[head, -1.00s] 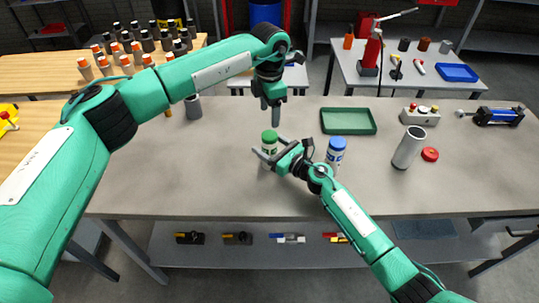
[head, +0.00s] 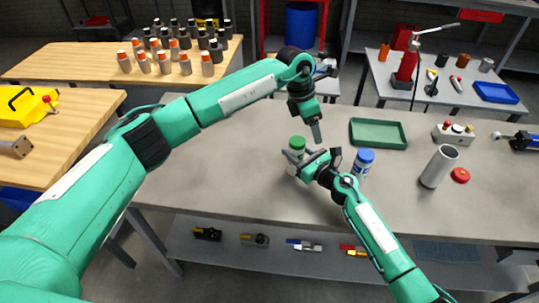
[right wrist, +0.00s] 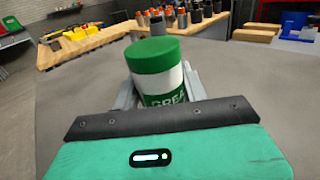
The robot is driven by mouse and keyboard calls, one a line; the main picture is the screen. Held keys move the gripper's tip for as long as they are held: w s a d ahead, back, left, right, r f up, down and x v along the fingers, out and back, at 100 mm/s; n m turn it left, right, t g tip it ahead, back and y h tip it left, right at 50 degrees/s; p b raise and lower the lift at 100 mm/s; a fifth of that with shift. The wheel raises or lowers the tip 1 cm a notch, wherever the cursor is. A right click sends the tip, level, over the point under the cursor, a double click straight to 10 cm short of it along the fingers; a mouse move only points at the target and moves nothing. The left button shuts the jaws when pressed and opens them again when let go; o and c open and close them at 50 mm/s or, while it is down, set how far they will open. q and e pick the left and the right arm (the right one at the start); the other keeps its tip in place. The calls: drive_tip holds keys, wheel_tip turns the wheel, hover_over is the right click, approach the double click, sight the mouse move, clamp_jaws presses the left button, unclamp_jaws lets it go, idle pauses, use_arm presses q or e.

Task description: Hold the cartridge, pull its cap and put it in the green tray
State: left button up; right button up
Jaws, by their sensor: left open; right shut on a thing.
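The cartridge (head: 292,170) is a white and green cylinder with a green cap (head: 297,142), upright on the grey bench. My right gripper (head: 296,160) is shut on its body from the right. In the right wrist view the fingers flank the cartridge (right wrist: 160,84), and the green cap (right wrist: 153,52) sits on top, clear of them. My left gripper (head: 317,138) is open and empty, pointing down just right of the cap; its fingers appear nearly edge-on. The green tray (head: 380,147) lies empty behind and right of the cartridge.
A blue-capped cartridge (head: 361,166) stands close to the right of my right gripper. The bench left of the cartridge is clear.

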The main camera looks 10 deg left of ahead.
use_arm(q)
drive_tip(key=a+f+n+t+h, duration=0.1)
drive_tip(key=a+t+h, duration=0.1)
drive_tip(key=a+f+n+t+h, duration=0.1)
drive_tip(key=a+f+t+h, duration=0.1)
drive_tip(key=h, duration=0.1)
drive_tip(key=a+f+n+t+h, duration=0.1)
drive_tip(key=a+t+h, duration=0.1)
drive_tip(key=shift+s+a+f+t+h, duration=0.2)
drive_tip(key=shift+s+f+t+h, duration=0.1)
drive_tip(key=shift+s+f+h, duration=0.1)
drive_tip(key=n+t, duration=0.2)
drive_tip(key=t, duration=0.3)
approach(300, 139)
drive_tip(key=x, duration=0.9)
drive_tip(key=shift+f, duration=0.15)
drive_tip(key=c, duration=1.2)
